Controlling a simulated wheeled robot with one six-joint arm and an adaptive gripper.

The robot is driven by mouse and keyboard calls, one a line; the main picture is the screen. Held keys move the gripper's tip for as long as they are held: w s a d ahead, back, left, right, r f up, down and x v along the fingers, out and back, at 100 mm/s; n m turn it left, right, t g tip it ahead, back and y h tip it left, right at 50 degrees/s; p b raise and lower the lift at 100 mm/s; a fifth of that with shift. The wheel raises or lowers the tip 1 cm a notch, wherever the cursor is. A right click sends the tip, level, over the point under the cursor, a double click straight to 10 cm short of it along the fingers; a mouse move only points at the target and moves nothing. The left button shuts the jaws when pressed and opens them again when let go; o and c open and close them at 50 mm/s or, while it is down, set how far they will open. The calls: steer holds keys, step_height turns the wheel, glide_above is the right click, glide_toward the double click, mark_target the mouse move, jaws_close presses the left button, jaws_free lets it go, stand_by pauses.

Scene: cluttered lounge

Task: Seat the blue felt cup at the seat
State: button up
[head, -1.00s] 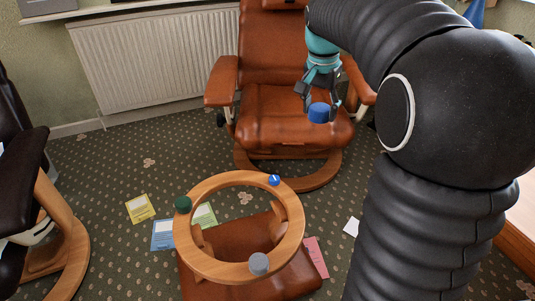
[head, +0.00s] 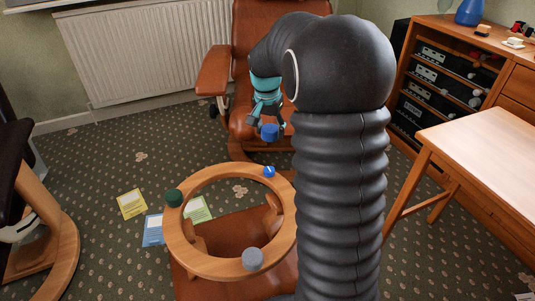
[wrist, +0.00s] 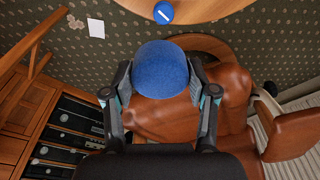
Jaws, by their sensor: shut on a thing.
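My gripper (head: 267,121) is shut on the blue felt cup (head: 270,133). The cup hangs below the fingers in the head view, in front of the brown chair. In the wrist view the cup (wrist: 161,69) is a rounded blue shape between the two fingers. A wooden ring (head: 183,236) stands above a brown leather footstool. A small blue disc with a white mark (head: 269,172) sits on the ring's far right part, below the held cup in the head picture. The disc (wrist: 163,13) also shows beyond the cup in the wrist view, apart from it.
A dark green piece (head: 174,198) and a grey piece (head: 252,259) sit on the ring. The brown chair (head: 212,75) stands behind. A wooden table (head: 480,150) and a cabinet of electronics (head: 440,70) are at right. Paper cards (head: 131,203) lie on the carpet.

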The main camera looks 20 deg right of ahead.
steer(key=b, duration=0.1)
glide_above(269, 169)
step_height(269, 169, down, 8)
steer(key=shift+f, duration=0.25)
steer(key=shift+f+b, duration=1.9)
steer(key=shift+f, duration=1)
steer(key=shift+f+b, duration=0.85)
steer(key=shift+f, duration=0.7)
steer(key=o, duration=0.9)
steer(key=shift+o, duration=0.2)
step_height(269, 169, up, 12)
steer(key=s+a, duration=0.1)
steer(key=shift+s+a, duration=0.15)
steer(key=shift+s, duration=0.05)
